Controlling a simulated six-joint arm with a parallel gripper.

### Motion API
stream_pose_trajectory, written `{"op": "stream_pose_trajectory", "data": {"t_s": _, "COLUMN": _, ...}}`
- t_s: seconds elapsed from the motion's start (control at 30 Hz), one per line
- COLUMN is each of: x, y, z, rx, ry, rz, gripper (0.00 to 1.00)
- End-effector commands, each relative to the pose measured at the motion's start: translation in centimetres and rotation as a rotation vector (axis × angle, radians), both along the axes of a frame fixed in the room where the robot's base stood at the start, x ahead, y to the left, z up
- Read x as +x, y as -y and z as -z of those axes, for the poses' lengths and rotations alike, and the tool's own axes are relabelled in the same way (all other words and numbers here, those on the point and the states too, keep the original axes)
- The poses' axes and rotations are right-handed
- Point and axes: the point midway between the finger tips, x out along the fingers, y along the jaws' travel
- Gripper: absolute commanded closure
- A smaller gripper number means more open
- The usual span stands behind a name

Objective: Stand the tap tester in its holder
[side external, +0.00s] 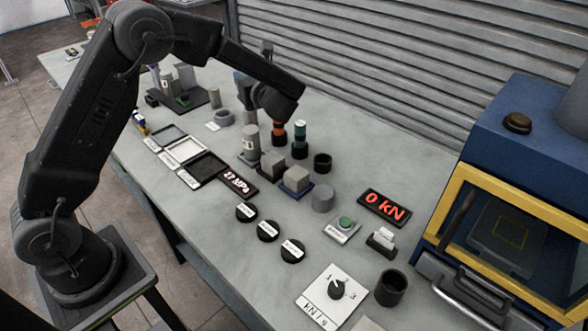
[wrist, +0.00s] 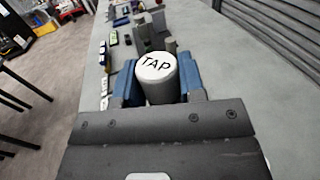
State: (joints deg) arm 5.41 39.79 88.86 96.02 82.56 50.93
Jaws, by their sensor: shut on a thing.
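The tap tester shows in the wrist view as a grey cylinder with a white top (wrist: 156,66) marked TAP. It sits between my gripper's blue fingers (wrist: 156,84), which are shut on it. In the side view my gripper (side external: 245,90) is above the table's middle, and the tester there is small and partly hidden. I cannot tell for sure that this cup is the tester's holder.
Trays (side external: 207,168) lie to the left. A red-lit display (side external: 384,207), a second black cup (side external: 391,287) and a blue-yellow machine (side external: 515,170) are to the right. A slatted wall is behind.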

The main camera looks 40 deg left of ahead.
Motion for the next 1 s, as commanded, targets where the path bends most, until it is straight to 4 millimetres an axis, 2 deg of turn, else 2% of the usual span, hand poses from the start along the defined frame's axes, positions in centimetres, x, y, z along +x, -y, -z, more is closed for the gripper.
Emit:
{"op": "stream_pose_trajectory", "data": {"t_s": 0.2, "x": 3.1, "y": 3.0, "z": 2.1, "rx": 0.001, "ry": -0.006, "rz": 0.368, "gripper": 0.87}}
{"op": "stream_pose_trajectory", "data": {"t_s": 0.4, "x": 4.7, "y": 6.0, "z": 4.3, "rx": 0.000, "ry": -0.004, "rz": 0.623, "gripper": 0.87}}
{"op": "stream_pose_trajectory", "data": {"t_s": 0.67, "x": 5.9, "y": 8.7, "z": 6.2, "rx": 0.000, "ry": -0.001, "rz": 0.728, "gripper": 0.87}}
{"op": "stream_pose_trajectory", "data": {"t_s": 1.0, "x": 9.0, "y": 15.2, "z": 10.6, "rx": 0.000, "ry": 0.001, "rz": 0.724, "gripper": 0.87}}
